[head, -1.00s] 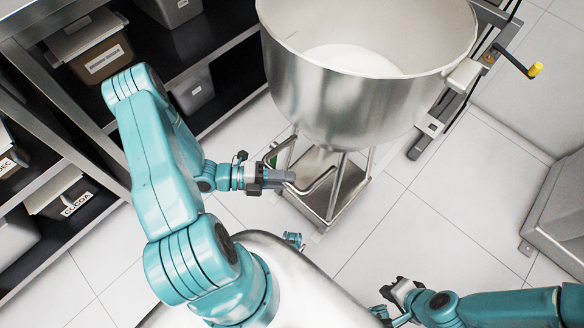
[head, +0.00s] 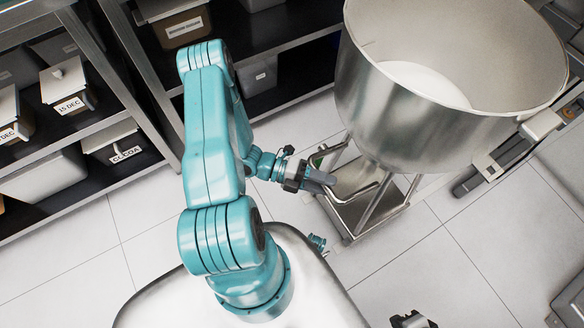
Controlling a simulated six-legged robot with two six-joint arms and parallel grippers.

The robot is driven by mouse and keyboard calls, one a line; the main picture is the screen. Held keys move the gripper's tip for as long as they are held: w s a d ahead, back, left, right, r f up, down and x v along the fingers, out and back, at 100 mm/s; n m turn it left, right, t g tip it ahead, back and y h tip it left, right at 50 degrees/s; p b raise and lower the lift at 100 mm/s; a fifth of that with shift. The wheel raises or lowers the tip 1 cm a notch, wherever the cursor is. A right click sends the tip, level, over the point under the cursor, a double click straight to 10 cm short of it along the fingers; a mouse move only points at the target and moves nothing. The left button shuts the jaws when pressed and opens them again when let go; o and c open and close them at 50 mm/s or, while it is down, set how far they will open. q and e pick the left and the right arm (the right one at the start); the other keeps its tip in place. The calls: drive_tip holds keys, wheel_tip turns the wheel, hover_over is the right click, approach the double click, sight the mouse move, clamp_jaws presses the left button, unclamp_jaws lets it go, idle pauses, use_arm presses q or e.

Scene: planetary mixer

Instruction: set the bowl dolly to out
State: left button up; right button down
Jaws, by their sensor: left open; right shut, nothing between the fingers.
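The large steel mixing bowl (head: 400,115) with pale contents stands at the upper right. Under it is the bowl dolly (head: 352,236), a low metal frame with a bent tube handle (head: 366,194) on its near left side. My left gripper (head: 324,183) is open at that handle, its fingers pointing right towards the tube. I cannot tell whether the fingers are around the tube or only beside it. My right gripper (head: 412,321) is shut and empty at the bottom edge, well apart from the dolly and mostly cut off by the frame.
Dark shelves with labelled bins (head: 112,142) stand at the left and top. A metal rail (head: 492,168) runs beside the bowl at the right, and a grey metal base (head: 572,305) is at the lower right. The tiled floor (head: 440,265) in front of the dolly is clear.

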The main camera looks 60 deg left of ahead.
use_arm(q)
drive_tip(key=p+v, duration=0.1)
drive_tip(key=v, duration=1.5)
drive_tip(key=shift+p, duration=0.35)
drive_tip(key=shift+s, duration=0.15)
